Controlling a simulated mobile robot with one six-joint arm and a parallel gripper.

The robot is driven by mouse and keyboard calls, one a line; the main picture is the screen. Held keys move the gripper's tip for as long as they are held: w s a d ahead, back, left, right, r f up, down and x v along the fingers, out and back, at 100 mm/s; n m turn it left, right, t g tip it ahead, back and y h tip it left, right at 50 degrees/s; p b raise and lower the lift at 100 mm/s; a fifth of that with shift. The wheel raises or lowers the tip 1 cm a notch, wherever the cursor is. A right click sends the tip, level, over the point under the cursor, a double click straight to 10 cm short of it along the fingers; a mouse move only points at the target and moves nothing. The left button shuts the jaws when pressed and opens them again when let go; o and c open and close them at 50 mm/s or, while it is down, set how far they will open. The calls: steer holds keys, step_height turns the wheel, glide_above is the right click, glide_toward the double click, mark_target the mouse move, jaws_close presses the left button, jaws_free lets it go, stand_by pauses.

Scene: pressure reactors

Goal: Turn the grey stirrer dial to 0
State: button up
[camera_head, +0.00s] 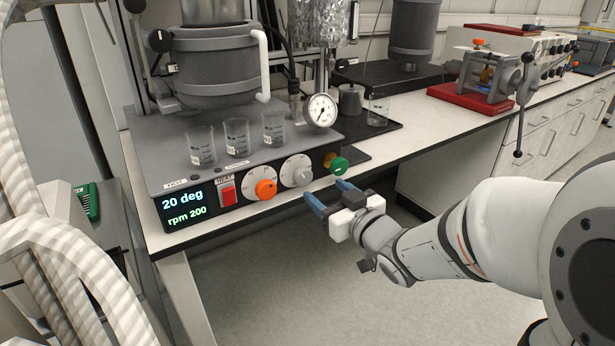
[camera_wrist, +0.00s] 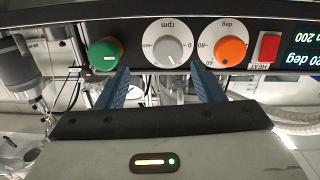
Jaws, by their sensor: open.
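The grey stirrer dial (camera_head: 297,171) sits on the black front panel of the reactor base, between the orange dial (camera_head: 265,189) and the green knob (camera_head: 339,165). In the wrist view the grey dial (camera_wrist: 168,48), on a white disc marked "rpm", lies just beyond and between my two blue fingertips. My gripper (camera_head: 325,192) is open and empty, in front of the panel and low to the right of the grey dial in the head view. In the wrist view my gripper (camera_wrist: 160,72) straddles the dial's column without visible contact. The display (camera_head: 186,207) reads 20 deg and rpm 200.
A red heat switch (camera_head: 228,195) is left of the orange dial. Several glass beakers (camera_head: 236,135) and a pressure gauge (camera_head: 320,111) stand above the panel. The bench edge runs just below the panel. The floor space in front is open.

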mark_target(306, 178)
steer(key=shift+y, duration=0.3)
steer(key=x, duration=0.5)
steer(key=b+x, duration=0.1)
steer(key=x, duration=0.2)
steer(key=shift+s+a, duration=0.3)
steer(key=shift+a, duration=0.1)
steer(key=c, duration=1)
steer(key=shift+o, duration=0.2)
